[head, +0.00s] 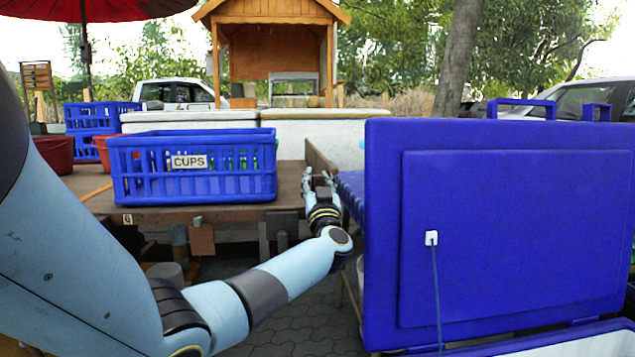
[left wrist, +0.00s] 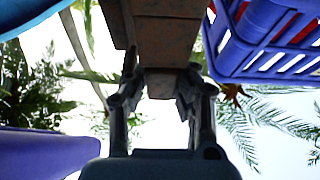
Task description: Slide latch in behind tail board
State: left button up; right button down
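A brown wooden board (head: 321,158) stands at the right end of the wooden table or cart bed; I take it for the tail board. My left gripper (head: 318,180) is at its lower front, with its fingers pointing up and away from me. In the left wrist view, my left gripper (left wrist: 162,85) has one finger on each side of a brown wooden block (left wrist: 168,52). Whether the fingers press on it or only straddle it is unclear. I cannot tell a separate latch from the other wood. My right gripper is in neither view.
A blue crate labelled CUPS (head: 195,185) stands on the wooden bed (head: 225,212), left of the gripper. A large blue upright panel, a cooler lid (head: 520,225), blocks the right side. Paved ground (head: 300,325) shows below my arm.

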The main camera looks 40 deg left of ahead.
pick_arm(q)
jog(key=v, duration=1.2)
jog(key=shift+f, duration=0.1)
